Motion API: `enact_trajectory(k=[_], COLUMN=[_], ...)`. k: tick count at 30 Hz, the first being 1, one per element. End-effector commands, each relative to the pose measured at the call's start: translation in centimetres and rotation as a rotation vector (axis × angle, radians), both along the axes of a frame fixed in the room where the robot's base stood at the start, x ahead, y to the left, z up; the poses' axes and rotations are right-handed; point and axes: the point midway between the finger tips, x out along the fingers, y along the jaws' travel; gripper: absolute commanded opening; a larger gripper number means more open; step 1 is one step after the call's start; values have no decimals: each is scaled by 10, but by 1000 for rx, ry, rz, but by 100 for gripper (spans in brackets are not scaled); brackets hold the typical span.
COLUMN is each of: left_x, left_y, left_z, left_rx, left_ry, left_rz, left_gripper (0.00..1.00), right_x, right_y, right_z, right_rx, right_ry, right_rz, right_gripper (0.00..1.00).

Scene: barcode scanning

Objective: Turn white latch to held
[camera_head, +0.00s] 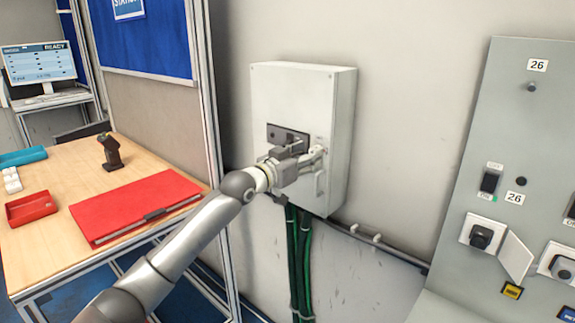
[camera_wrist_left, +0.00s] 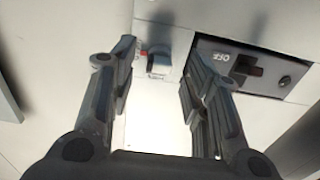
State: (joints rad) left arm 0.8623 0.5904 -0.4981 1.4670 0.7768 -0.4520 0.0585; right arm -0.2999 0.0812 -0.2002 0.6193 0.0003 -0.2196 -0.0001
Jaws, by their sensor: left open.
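A white wall box (camera_head: 300,90) hangs on the wall, with my left gripper (camera_head: 308,158) in front of its face. In the left wrist view, my left gripper (camera_wrist_left: 155,85) is open, with its two fingers apart. A small whitish latch (camera_wrist_left: 158,62) with a red mark beside it shows on the box between and beyond the fingers. The gripper looks empty, and I cannot tell whether a finger touches the latch. In the head view the gripper hides the latch area. The latch's exact setting is too small to read.
A dark switch plate (camera_head: 288,137) sits on the box; its OFF label (camera_wrist_left: 226,66) shows right of the fingers in the wrist view. Green cables (camera_head: 299,250) run below. A table (camera_head: 100,180) with a red folder (camera_head: 135,205) and scanner (camera_head: 111,152) stands left. A grey panel (camera_head: 510,130) is right.

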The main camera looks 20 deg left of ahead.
Motion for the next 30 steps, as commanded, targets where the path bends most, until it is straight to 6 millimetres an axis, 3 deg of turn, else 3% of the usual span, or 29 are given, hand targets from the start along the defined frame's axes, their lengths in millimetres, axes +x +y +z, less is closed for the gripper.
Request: enact_trajectory(k=[15,21,30], left_x=[-80,-92,-94], left_y=[29,34,34], left_z=[-1,0,0], left_rx=[3,2,2], left_ry=[0,0,-1], left_rz=[1,1,0], left_gripper=[44,44,44], right_x=[0,0,0], right_y=[1,1,1], right_z=[0,0,0], right_rx=[1,1,1], right_ry=[-1,0,0], right_rz=[0,0,0], right_gripper=[0,0,0])
